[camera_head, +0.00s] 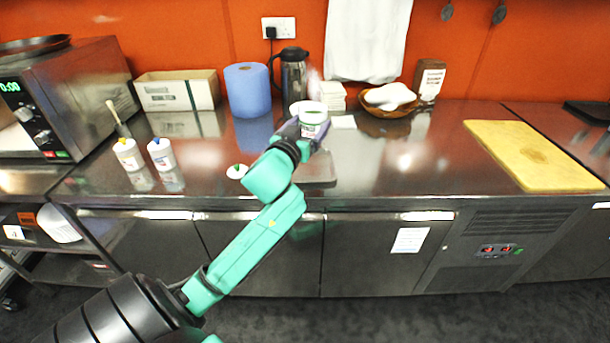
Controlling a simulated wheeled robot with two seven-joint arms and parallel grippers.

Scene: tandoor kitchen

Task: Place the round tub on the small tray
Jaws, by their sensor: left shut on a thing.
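A flat greyish shape that looks like the small tray (321,172) lies on the counter just below and in front of the gripper, partly hidden by my left arm. The tub is apart from it. My right gripper is not in view.
Behind are a blue roll (247,90), a steel flask (294,75) and a wooden bowl (388,108). A yellow board (533,155) lies right. The counter between is clear.

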